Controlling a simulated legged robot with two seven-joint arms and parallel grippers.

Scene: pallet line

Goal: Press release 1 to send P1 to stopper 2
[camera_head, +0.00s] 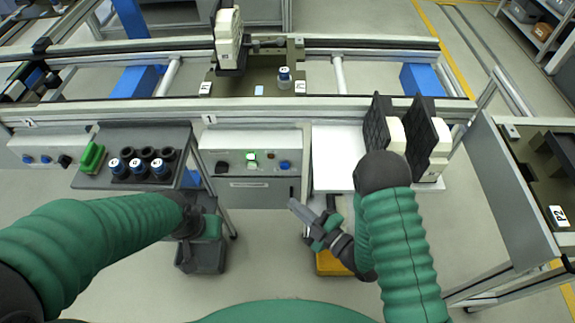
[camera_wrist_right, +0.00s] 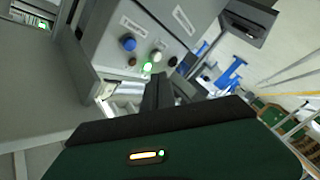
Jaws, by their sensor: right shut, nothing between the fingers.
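A grey control box (camera_head: 235,142) hangs on the conveyor's front rail, below a small "1" plate (camera_head: 210,119). It has a lit green lamp (camera_head: 251,155), a blue button (camera_head: 284,166) and a black knob (camera_head: 222,168); its lettering is unreadable. The wrist view also shows the blue button (camera_wrist_right: 128,44) and lit green lamp (camera_wrist_right: 147,67). A dark pallet (camera_head: 262,82) with white tags sits on the conveyor behind the box. My right gripper (camera_head: 293,204) is shut and empty, below and in front of the box, apart from it. My left gripper (camera_head: 190,228) points down below the left shelf; its fingers are unclear.
A second control box (camera_head: 35,148) is further left. Black-and-white devices (camera_head: 435,150) stand at right on a white surface. A pallet tagged P2 (camera_head: 558,215) is far right.

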